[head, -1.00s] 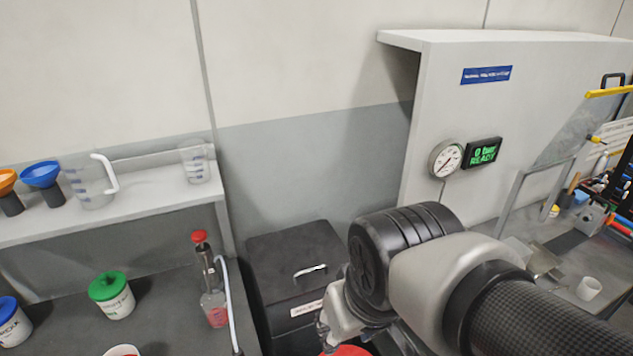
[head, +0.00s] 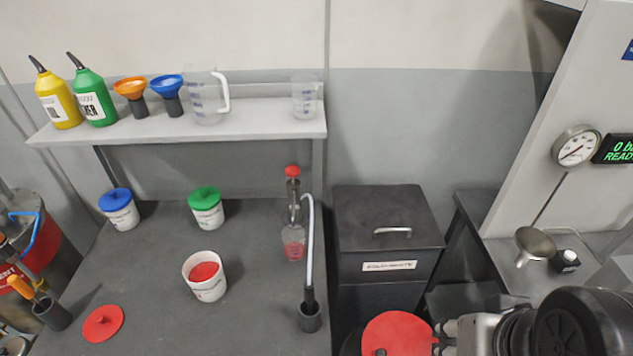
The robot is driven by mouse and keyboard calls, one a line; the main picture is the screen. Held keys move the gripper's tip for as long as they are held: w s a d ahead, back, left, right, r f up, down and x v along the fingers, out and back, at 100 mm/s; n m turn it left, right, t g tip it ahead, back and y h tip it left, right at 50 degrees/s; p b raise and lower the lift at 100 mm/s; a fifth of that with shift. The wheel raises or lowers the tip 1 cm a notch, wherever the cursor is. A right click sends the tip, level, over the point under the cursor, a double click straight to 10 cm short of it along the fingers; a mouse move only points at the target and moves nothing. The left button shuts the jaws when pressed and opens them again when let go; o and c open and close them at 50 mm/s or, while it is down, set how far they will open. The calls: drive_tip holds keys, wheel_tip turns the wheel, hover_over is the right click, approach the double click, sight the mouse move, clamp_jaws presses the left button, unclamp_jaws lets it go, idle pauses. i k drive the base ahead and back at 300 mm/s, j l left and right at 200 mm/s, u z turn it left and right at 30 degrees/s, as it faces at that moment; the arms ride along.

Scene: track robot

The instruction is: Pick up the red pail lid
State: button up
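The red pail lid (head: 103,323) is a flat round disc lying on the dark bench at the lower left in the head view. A white pail (head: 206,287) stands uncovered to its right, with red showing inside. My gripper (head: 446,339) is at the bottom, right of the bench and far from the lid.
Pails with blue (head: 115,199) and green (head: 204,198) lids stand behind. A red-topped bottle (head: 293,235) and a dark cup (head: 310,318) with a hose stand at the bench's right. A shelf (head: 180,137) overhangs the back.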

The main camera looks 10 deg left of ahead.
sight(104, 322)
drive_tip(key=u, duration=1.7)
